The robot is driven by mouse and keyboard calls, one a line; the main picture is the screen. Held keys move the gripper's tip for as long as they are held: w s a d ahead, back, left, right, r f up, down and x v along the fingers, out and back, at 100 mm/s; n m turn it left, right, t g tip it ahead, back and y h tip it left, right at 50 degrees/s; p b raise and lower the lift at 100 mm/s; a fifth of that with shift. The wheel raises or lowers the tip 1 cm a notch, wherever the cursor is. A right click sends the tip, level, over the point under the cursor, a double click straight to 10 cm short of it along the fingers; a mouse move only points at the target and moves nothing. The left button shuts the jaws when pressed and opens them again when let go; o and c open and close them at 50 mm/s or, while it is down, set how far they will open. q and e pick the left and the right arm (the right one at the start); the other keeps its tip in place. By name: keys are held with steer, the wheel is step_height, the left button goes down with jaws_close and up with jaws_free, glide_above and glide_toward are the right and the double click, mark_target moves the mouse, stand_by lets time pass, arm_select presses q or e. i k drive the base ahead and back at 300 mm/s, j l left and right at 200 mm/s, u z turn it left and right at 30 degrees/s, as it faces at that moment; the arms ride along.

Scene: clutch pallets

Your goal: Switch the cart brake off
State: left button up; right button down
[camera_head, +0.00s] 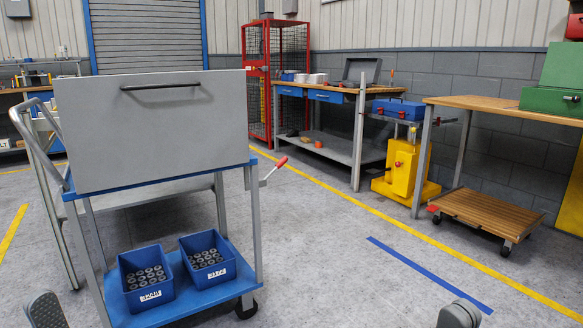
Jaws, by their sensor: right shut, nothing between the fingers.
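The cart (222,175) stands at the left, with a silver push handle on its left side. A lever with a red grip (273,168), which looks like the cart brake, sticks out from the cart's right side and slants up to the right. My right gripper (460,314) shows only as a dark grey rounded end at the bottom edge, shut and empty, well right of the cart and apart from the lever. A similar grey part of my left arm (45,311) shows at the bottom left; its fingers cannot be made out.
A large grey panel (155,135) with a black handle stands on the cart. Two blue bins (147,291) of round parts sit on its lower shelf. Workbenches, a yellow lift (405,172) and a wooden dolly (485,215) line the right wall. The floor right of the cart is clear.

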mark_target(284, 159)
steer(key=i+l+u, duration=0.15)
steer(key=i+l, duration=0.2)
steer(key=i, duration=0.35)
steer(key=i+l+u, duration=0.1)
steer(key=i+l, duration=0.35)
steer(key=i, duration=0.2)
steer(key=i+l+u, duration=0.15)
steer(key=i+l, duration=0.4)
steer(key=i, duration=0.15)
